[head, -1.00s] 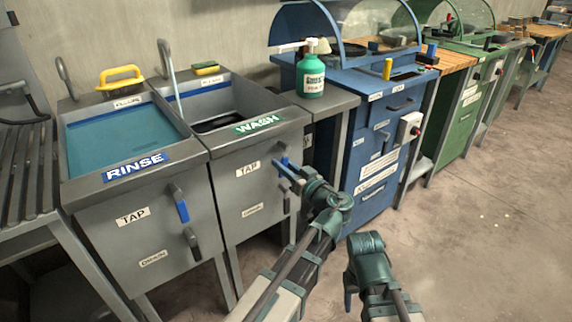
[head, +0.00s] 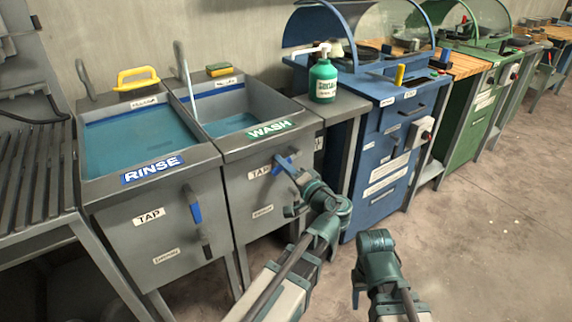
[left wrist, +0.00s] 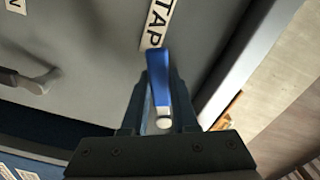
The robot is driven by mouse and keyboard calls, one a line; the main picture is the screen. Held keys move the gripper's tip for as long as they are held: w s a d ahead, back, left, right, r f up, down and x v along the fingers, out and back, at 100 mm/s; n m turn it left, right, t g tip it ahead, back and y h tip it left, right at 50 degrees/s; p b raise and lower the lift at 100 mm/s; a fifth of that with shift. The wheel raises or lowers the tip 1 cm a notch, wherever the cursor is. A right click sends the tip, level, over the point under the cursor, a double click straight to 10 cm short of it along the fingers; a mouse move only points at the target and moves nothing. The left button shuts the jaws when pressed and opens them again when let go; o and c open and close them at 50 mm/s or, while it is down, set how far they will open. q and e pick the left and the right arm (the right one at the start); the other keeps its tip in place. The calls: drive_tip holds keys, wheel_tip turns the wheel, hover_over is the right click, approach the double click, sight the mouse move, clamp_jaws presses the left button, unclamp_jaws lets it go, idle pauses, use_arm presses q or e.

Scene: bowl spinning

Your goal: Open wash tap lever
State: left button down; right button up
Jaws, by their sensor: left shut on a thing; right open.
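The wash tap lever has a blue handle (left wrist: 158,75) on the front of the grey WASH sink (head: 260,190), beside its TAP label. My left gripper (left wrist: 160,88) is shut on this handle, one finger on each side in the left wrist view. In the head view the gripper (head: 290,166) covers most of the lever, and a bit of blue shows at its tip. The WASH basin holds blue water (head: 228,124), and a pale stream (head: 193,100) comes down from its spout. My right gripper (head: 357,288) is open and empty, over the floor.
The RINSE sink (head: 100,190) stands to the left, with its own blue tap lever (head: 195,212). A green soap bottle (head: 322,80) stands on the ledge right of WASH. A blue cabinet (head: 385,165) is further right. The floor at right is clear.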

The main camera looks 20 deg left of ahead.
use_arm(q)
wheel_tip(320, 180, up, 2)
drive_tip(key=m+p, duration=0.1)
drive_tip(key=m, duration=0.3)
drive_tip(key=shift+s+a+r+m+p, duration=0.1)
drive_tip(key=shift+s+m+p, duration=0.05)
drive_tip(key=shift+m+p, duration=0.25)
use_arm(e)
wheel_tip(320, 180, up, 2)
drive_tip(key=shift+r, duration=0.1)
use_arm(q)
drive_tip(key=c, duration=0.7)
unclamp_jaws()
